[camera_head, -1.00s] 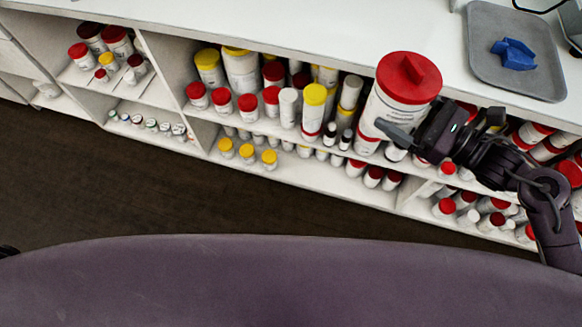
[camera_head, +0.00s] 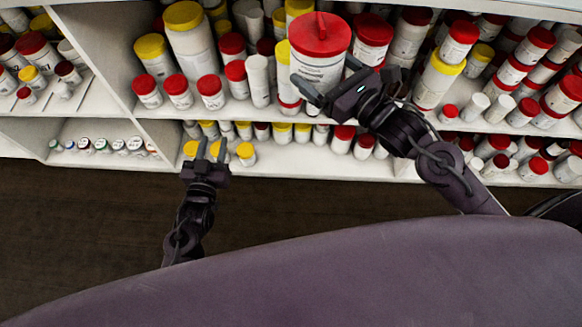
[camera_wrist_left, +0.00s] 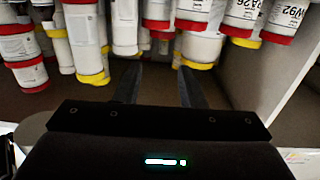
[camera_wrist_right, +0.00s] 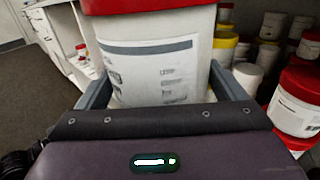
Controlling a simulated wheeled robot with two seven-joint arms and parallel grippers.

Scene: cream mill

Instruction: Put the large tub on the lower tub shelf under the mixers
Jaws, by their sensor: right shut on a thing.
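The large tub (camera_head: 318,62) is white with a red lid and a printed label. My right gripper (camera_head: 330,88) is shut on it and holds it upright in front of the upper tub shelf. In the right wrist view the tub (camera_wrist_right: 160,65) fills the space between the two fingers. My left gripper (camera_head: 207,150) is open and empty, low in front of the lower shelf (camera_head: 290,160). In the left wrist view its fingers (camera_wrist_left: 160,88) are apart with nothing between them. The tub hides part of the upper shelf behind it.
The upper shelf (camera_head: 240,112) is crowded with red-lidded and yellow-lidded tubs. Yellow-lidded tubs (camera_head: 246,154) and several red-lidded ones (camera_head: 343,139) stand on the lower shelf. A vertical divider (camera_head: 125,95) separates the left bay. The dark floor (camera_head: 80,230) is clear.

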